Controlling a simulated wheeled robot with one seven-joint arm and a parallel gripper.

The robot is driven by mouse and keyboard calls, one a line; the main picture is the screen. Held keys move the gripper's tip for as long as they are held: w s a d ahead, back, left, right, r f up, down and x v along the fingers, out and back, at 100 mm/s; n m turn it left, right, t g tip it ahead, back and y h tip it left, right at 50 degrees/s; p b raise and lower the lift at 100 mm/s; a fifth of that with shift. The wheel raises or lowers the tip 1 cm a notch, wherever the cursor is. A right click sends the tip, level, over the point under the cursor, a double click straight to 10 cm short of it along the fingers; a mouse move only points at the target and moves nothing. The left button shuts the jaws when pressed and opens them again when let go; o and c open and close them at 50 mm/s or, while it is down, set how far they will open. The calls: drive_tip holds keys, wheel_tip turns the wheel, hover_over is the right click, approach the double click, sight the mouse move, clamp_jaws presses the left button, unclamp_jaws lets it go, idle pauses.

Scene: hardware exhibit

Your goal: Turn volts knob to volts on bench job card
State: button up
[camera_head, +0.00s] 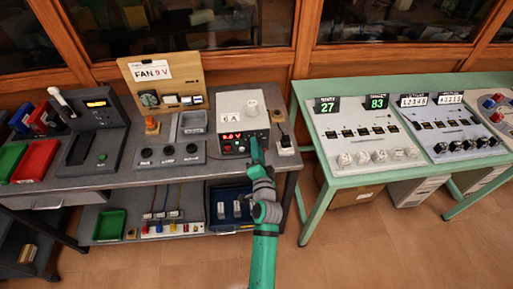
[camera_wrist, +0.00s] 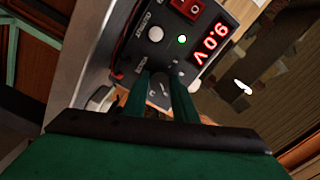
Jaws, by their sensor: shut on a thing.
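The power supply (camera_head: 243,104) is a white box with a dark front panel on the grey bench. Its red display (camera_wrist: 209,44) reads 9.0 V in the wrist view, turned sideways. The job card (camera_head: 152,71) on a wooden board behind reads FAN 9 V. My gripper (camera_head: 256,152) is at the right part of the supply's front panel. In the wrist view its green fingers (camera_wrist: 162,92) are shut on the volts knob (camera_wrist: 161,88), a dark knob mostly hidden between them; a pale mark shows there.
A green lit lamp (camera_wrist: 182,39), a white round button (camera_wrist: 155,34) and a red switch (camera_wrist: 191,8) are on the panel close to my fingers. A pale round part (camera_wrist: 101,98) sits beside them. A green-framed table (camera_head: 308,110) with instruments stands to the right.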

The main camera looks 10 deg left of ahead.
drive_tip(key=shift+f+m, duration=0.1)
drive_tip(key=shift+m, duration=0.4)
drive_tip(key=o, duration=1)
drive_tip(key=shift+w+a, duration=0.1)
drive_tip(key=shift+o, duration=0.2)
drive_tip(key=shift+d, duration=0.3)
drive_tip(key=shift+s+a, duration=0.2)
drive_tip(key=shift+s, duration=0.25)
drive_tip(key=v, duration=1)
drive_tip(key=shift+d, duration=0.4)
drive_tip(key=shift+w, duration=0.1)
